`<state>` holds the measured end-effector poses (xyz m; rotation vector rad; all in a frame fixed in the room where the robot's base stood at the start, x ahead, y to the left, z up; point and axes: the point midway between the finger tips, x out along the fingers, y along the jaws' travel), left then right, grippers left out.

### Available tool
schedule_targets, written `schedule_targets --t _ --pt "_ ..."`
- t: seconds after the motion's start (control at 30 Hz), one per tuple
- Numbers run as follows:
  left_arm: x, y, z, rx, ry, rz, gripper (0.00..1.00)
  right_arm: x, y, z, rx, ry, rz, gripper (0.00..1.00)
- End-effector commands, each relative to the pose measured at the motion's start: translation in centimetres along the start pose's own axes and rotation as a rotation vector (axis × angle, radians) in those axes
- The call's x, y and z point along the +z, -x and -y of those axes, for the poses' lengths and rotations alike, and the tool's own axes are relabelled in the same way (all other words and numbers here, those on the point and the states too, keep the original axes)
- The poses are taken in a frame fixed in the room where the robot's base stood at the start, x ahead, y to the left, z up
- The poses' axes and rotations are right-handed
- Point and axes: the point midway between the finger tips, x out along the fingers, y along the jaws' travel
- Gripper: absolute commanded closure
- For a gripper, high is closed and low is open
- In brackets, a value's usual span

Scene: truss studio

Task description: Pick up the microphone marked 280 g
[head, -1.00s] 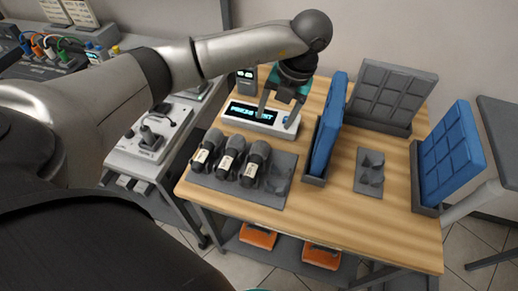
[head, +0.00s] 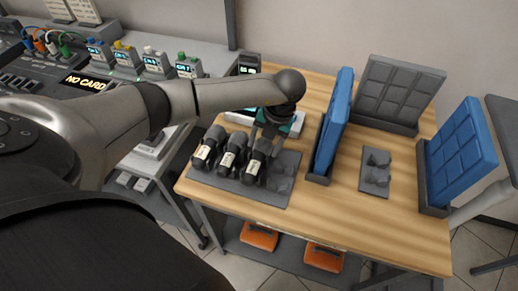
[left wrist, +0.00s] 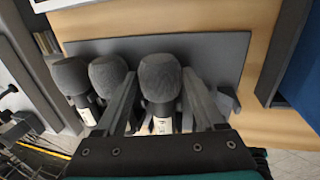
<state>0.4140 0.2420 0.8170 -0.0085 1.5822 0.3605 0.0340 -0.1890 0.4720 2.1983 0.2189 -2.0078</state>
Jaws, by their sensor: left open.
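Three dark microphones with rounded foam heads lie side by side on a grey mat (head: 271,199): the left one (head: 205,153), the middle one (head: 231,158) and the right one (head: 256,163). Each has a pale label, but the print is too small to read. My left gripper (head: 266,134) is open and empty at the head end of the right microphone. In the left wrist view its fingers reach down either side of that microphone (left wrist: 160,78); I cannot tell whether they touch it. The middle one (left wrist: 107,76) is just left of the fingers. My right gripper is out of view.
An empty grey cradle (head: 283,181) sits right of the microphones. A blue panel (head: 334,122) stands upright in a holder close to the right. A white display box (head: 297,122) is behind my gripper, partly hidden. Bare wood (head: 400,225) lies at the front right.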

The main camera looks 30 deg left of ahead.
Motion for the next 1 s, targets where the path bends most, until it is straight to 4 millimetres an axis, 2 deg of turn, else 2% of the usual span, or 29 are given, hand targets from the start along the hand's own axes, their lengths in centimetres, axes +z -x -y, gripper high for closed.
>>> schedule_targets --t 0.23,0.83,1.0 --pt "0.00 -0.09 0.01 0.000 0.000 0.000 0.31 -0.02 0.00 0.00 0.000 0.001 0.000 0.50" --pt "0.03 -0.02 0.01 -0.001 0.000 0.001 0.99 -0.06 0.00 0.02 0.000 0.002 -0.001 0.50" --pt "0.07 0.04 0.00 -0.001 0.001 0.002 1.00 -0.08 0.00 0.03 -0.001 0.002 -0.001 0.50"
